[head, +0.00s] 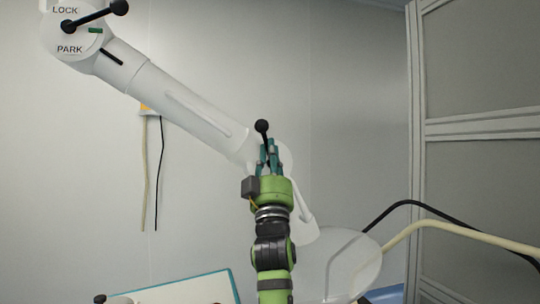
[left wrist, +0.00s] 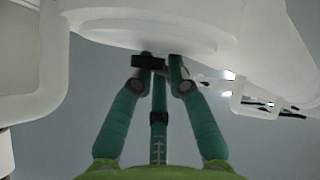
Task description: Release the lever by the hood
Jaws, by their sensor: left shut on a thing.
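The lever by the hood shows a round black knob (head: 262,126) at the lower joint of a white jointed arm (head: 190,105). My left gripper (head: 269,150), with teal fingers and a green body, is at this lever, just below the knob. In the left wrist view the fingers (left wrist: 155,66) are closed around a dark piece of the lever (left wrist: 147,61), under a round white joint housing (left wrist: 150,25). The clear hood (head: 355,268) is at the lower right, below the white arm. The fingers hide part of the lever. My right gripper is not in view.
Another black lever (head: 95,17) is on the upper joint, by the LOCK and PARK labels. Two cables hang on the wall at left. A black hose (head: 420,207) and a cream hose (head: 455,231) run at right, before a grey framed panel (head: 480,70).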

